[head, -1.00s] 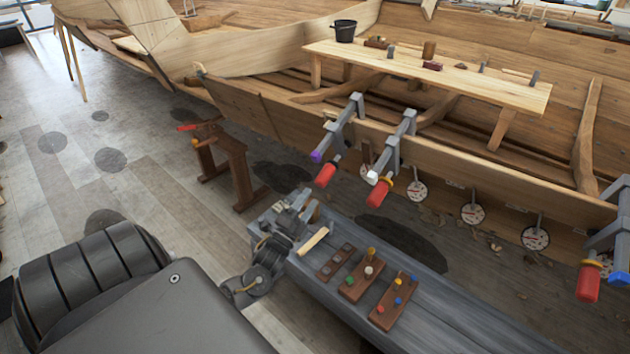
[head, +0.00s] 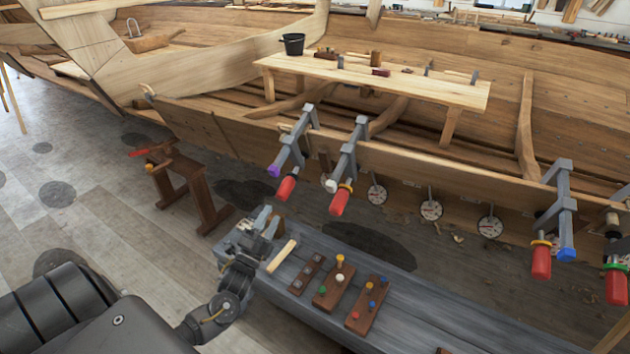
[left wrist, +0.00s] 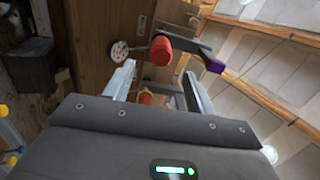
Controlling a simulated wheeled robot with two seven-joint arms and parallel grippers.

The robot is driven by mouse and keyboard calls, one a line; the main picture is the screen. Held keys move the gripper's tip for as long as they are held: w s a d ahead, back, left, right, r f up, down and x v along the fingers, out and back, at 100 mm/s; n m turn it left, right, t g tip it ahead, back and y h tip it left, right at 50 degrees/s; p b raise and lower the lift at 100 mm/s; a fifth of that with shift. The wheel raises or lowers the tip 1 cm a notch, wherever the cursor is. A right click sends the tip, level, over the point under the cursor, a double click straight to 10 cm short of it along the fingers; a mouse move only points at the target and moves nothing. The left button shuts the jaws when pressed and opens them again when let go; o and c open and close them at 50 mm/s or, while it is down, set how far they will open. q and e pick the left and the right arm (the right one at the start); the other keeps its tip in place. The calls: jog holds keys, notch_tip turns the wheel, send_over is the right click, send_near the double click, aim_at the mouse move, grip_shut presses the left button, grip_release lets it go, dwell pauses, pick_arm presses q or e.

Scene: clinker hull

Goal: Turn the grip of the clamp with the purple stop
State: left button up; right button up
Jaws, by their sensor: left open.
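The clamp with the purple stop (head: 274,171) hangs on the hull's upper plank, the leftmost clamp in the head view. Its red grip (head: 287,188) points down and toward me. In the left wrist view the red grip (left wrist: 175,48) and purple stop (left wrist: 215,66) show beyond the fingertips. My left gripper (head: 264,217) is open and empty. It is over the far left end of the grey bench, below and left of the grip, and apart from it. Its two fingers (left wrist: 159,70) show spread in the left wrist view. My right gripper is not in view.
A clamp with a white stop (head: 330,186) stands close to the right. A blue-stop clamp (head: 566,254) is farther right. Round dials (head: 431,210) hang along the hull. The grey bench (head: 400,290) bears a pale wooden strip (head: 282,255) and peg boards (head: 367,305). A sawhorse (head: 185,185) stands left.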

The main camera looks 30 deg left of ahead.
aim_at(285, 193)
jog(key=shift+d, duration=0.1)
pick_arm(q)
notch_tip(285, 193, up, 3)
jog(key=s+a+n+g, duration=0.2)
jog(key=n, duration=0.4)
jog(key=w+n, duration=0.3)
jog(key=w+n+g, duration=0.1)
jog(key=w+n, duration=0.2)
jog(key=n, duration=0.1)
jog(key=w+d+n+g+h, duration=0.1)
jog(key=w+n, duration=0.3)
jog(key=shift+w, duration=0.6)
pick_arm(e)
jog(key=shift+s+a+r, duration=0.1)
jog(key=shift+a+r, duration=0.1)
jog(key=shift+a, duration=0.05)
